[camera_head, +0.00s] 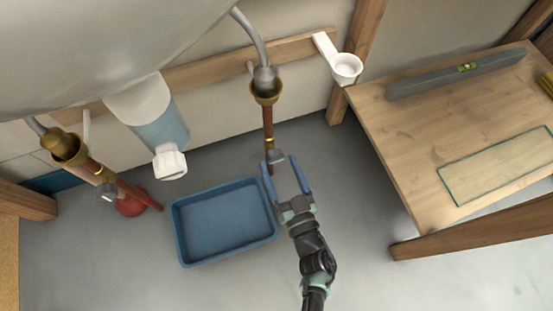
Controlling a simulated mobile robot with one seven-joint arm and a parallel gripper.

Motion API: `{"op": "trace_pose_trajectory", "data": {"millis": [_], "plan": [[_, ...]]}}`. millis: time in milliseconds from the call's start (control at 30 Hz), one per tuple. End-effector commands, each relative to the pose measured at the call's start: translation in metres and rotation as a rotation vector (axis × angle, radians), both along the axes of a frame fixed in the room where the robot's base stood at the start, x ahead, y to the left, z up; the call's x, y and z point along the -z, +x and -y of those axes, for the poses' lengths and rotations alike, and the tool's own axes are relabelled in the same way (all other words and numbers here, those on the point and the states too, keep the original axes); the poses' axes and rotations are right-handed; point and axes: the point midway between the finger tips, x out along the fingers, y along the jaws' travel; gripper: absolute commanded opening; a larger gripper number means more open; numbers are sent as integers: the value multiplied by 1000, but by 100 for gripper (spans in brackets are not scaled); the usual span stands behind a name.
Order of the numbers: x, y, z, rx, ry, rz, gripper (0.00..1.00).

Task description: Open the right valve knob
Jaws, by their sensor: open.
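The right valve knob (276,156) is a small grey knob on the right copper pipe (268,122), which drops from a brass fitting (266,90). My gripper (286,178) is open, with its two blue fingers pointing up the picture toward the knob. The left finger overlaps the lower pipe near the knob, and the right finger is to the right of it. I cannot tell whether either finger touches the knob. The left valve knob (106,192) is on the left copper pipe (130,188).
A blue tray (222,222) lies on the floor left of my gripper. A wooden table (430,120) with a level (440,78) and a glass pane (500,165) stands at the right. A white cup holder (346,66) is on the wall.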

Motion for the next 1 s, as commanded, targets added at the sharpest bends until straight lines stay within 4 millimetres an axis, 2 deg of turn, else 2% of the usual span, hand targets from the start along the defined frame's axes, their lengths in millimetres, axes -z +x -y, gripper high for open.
{"op": "trace_pose_trajectory", "data": {"millis": [33,200,567,1000], "plan": [[2,8,-3,-1,-1,4,81],[1,24,-8,-1,-1,1,81],[0,28,-9,-1,0,0,81],[0,27,-9,0,0,0,2]]}}
